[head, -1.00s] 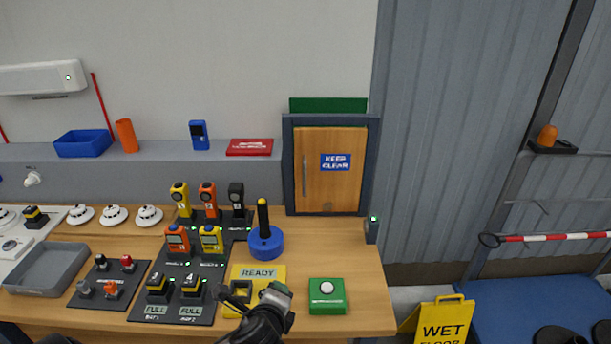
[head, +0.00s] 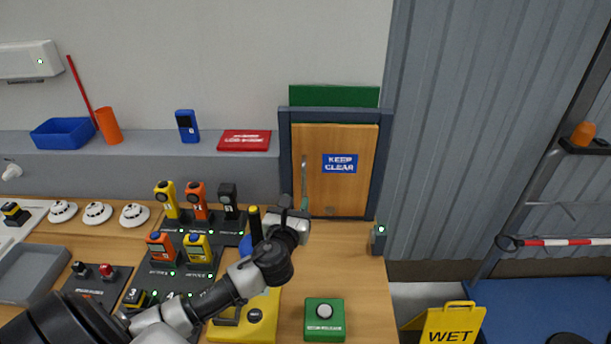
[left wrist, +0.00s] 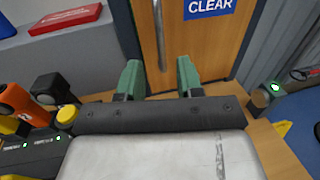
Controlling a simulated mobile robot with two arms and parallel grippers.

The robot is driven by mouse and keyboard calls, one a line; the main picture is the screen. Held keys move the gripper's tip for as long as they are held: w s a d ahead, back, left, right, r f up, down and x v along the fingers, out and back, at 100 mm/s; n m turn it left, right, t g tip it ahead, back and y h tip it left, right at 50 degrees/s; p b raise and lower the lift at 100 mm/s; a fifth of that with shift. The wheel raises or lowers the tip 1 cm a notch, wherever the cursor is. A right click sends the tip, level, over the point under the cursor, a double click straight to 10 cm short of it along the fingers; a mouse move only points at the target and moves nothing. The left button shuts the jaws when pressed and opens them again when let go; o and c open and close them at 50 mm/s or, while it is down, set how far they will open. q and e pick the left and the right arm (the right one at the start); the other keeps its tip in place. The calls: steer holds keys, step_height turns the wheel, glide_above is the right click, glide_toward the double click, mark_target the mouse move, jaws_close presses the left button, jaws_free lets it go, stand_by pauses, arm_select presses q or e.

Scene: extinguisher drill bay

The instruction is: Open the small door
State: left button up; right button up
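The small wooden door (head: 353,190) is shut in its dark frame at the back of the bench and carries a blue KEEP CLEAR sign (head: 340,164). Its upright metal handle (head: 304,172) is on the door's left side. My left gripper (head: 304,204) is in front of the handle's lower end. In the left wrist view its green fingers (left wrist: 158,74) are open, with the handle (left wrist: 159,30) showing beyond and between them. Nothing is gripped, and I cannot tell whether a finger touches the door. My right gripper is not in view.
A green button box (head: 324,320) and a yellow box (head: 262,318) stand at the bench front. Handheld devices on a dark stand (head: 215,228) are left of my arm. A small grey post (head: 379,240) stands right of the door. Bench before the door is mostly clear.

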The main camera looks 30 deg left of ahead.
mark_target(303, 183)
arm_select(q)
steer(key=x, duration=0.4)
steer(key=shift+w+a+r+p, duration=0.15)
steer(key=shift+w+r+p, duration=0.05)
steer(key=shift+w+p, duration=0.2)
steer(key=x, duration=0.3)
steer(key=shift+w+a+f, duration=0.1)
steer(key=shift+w+f, duration=0.1)
steer(key=shift+f, duration=0.05)
steer(key=shift+w, duration=0.2)
steer(key=shift+a, duration=0.1)
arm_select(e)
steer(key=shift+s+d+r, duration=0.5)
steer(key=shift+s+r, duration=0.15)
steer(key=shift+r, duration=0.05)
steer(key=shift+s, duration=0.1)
arm_select(q)
jaws_close()
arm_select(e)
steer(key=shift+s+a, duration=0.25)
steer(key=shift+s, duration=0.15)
